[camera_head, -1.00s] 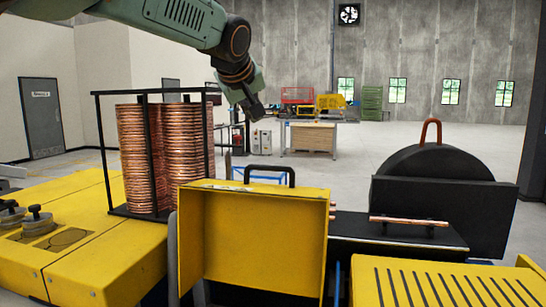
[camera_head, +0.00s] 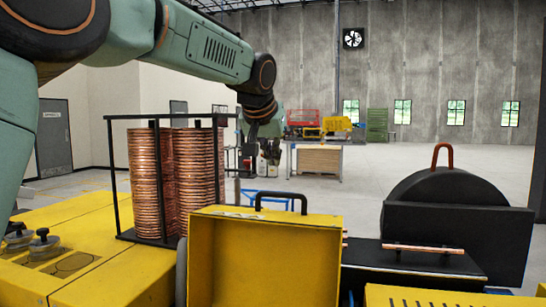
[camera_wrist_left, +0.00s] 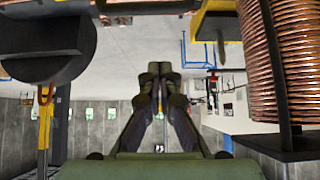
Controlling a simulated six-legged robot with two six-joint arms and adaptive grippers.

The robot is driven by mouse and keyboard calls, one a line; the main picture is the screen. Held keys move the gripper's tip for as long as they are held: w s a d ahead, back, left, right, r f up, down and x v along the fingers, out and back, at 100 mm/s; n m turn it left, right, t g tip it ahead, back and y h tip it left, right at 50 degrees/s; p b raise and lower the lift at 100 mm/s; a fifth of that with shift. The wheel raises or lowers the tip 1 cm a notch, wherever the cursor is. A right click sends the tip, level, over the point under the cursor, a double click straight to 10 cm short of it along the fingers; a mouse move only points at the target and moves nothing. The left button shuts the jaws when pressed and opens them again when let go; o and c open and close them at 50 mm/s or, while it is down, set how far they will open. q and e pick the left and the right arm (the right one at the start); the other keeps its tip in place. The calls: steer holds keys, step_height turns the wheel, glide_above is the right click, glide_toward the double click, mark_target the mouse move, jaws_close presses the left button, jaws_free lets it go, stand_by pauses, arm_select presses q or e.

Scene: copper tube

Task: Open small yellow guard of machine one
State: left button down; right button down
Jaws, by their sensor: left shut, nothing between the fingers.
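The small yellow guard (camera_head: 265,258) stands upright in the middle of the head view, its hollow side facing me. A black handle (camera_head: 281,197) shows behind its top edge. My left gripper (camera_head: 270,158) hangs above and behind the guard, apart from the handle in the picture. In the left wrist view the fingers of the left gripper (camera_wrist_left: 160,70) are together with nothing between them. Part of a yellow surface (camera_wrist_left: 215,22) shows at the top of that view; I cannot tell if it is the guard. My right gripper is out of view.
Copper coils (camera_head: 178,183) in a black rack stand left of the guard, close to my left arm. A black round machine part (camera_head: 455,200) with a red handle and a copper tube (camera_head: 423,249) are on the right. Open floor lies behind.

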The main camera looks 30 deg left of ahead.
mark_target(275, 193)
arm_select(q)
steer(key=p+x, duration=0.1)
steer(key=x, duration=0.6)
steer(key=s, duration=0.2)
steer(key=s+f, duration=0.1)
steer(key=s, duration=0.1)
steer(key=shift+d, duration=0.4)
steer(key=shift+w+f, duration=0.35)
